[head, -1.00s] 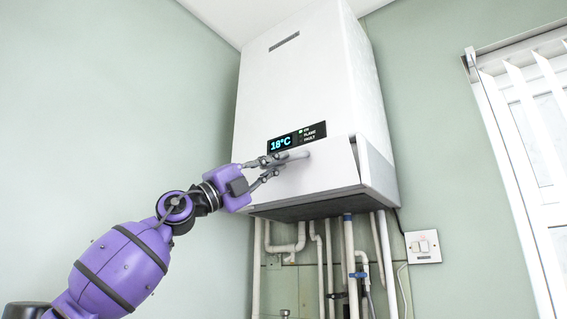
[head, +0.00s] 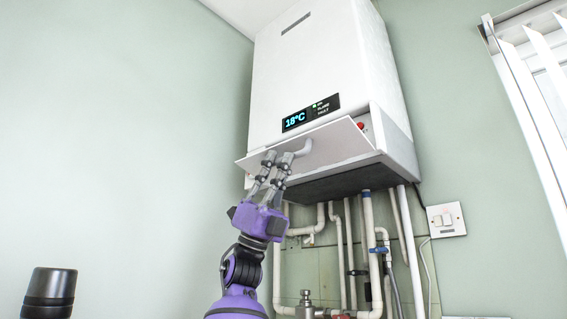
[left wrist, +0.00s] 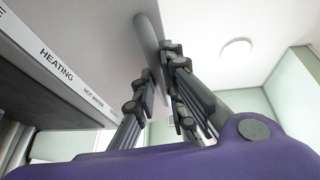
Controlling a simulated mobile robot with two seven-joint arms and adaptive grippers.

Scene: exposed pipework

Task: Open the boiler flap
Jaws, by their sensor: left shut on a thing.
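The white boiler (head: 318,65) hangs high on the wall. Its flap (head: 335,140), low on the front, leans outward with its upper edge away from the body. A gap shows at its right end, with a red knob (head: 361,126) behind. A light grey handle (head: 303,149) sits on the flap. My left gripper (head: 279,158) is shut on it from below; the fingers partly hide it. In the left wrist view the handle (left wrist: 147,38) runs between the fingers (left wrist: 159,76), against the flap's grey face (left wrist: 95,45). My right gripper is not in view.
Pipes (head: 368,240) run down the wall under the boiler. A white switch plate (head: 446,220) is to their right. A window with blinds (head: 530,110) is at the far right. The wall on the left is bare. Labels "HEATING" and "HOT WATER" (left wrist: 60,65) show in the left wrist view.

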